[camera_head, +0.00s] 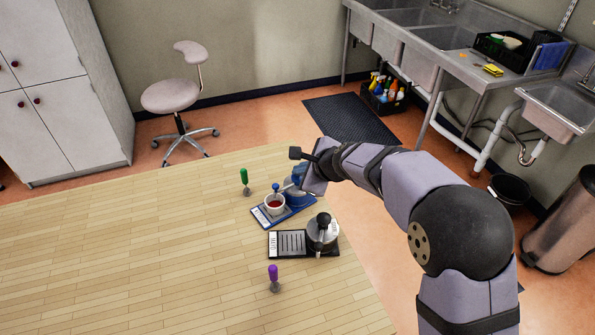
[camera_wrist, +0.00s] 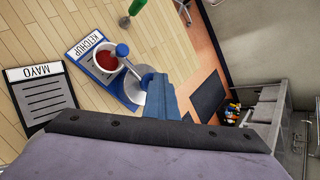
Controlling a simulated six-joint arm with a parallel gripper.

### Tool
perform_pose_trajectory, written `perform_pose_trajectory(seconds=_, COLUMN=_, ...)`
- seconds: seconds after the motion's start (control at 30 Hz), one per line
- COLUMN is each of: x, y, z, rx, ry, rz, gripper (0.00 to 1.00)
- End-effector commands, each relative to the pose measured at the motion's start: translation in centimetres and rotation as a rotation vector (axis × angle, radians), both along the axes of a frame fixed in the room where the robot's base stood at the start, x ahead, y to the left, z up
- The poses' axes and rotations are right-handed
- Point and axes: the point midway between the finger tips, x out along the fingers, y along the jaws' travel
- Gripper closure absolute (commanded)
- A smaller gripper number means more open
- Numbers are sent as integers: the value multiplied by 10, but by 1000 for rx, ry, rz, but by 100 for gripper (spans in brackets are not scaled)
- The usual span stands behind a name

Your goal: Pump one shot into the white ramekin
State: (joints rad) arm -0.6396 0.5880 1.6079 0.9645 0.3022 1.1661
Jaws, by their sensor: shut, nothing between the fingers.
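The white ramekin (camera_head: 274,207) stands on the blue ketchup tray (camera_head: 292,218) and holds red sauce. It also shows in the wrist view (camera_wrist: 106,62), beside the "KETCHUP" label (camera_wrist: 90,43). A blue ball-shaped knob (camera_wrist: 122,50) with a metal arm shows at the ramekin's right edge; it belongs to the ketchup pump (camera_wrist: 138,88), whose round steel top is partly hidden by my gripper. My gripper (camera_wrist: 160,82) has blue fingers and is shut and empty, over or beside the pump's steel top. I cannot tell whether it touches it.
A black mayo tray (camera_head: 272,244) with a steel, black-knobbed pump (camera_head: 322,232) stands in front of the ketchup tray. A green-handled tool (camera_head: 244,178) and a purple-handled tool (camera_head: 273,275) stand on the table. The left of the wooden table (camera_head: 130,255) is clear.

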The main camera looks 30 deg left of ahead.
Motion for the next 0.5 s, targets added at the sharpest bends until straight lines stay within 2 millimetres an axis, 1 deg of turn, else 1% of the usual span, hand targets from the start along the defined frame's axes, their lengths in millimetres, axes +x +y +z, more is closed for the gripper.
perform_pose_trajectory(seconds=0.13, x=-1, y=-1, z=4, rx=-4, ry=5, rz=0, gripper=100)
perform_pose_trajectory(seconds=0.5, x=-1, y=0, z=25, rx=-3, ry=4, rz=0, gripper=100)
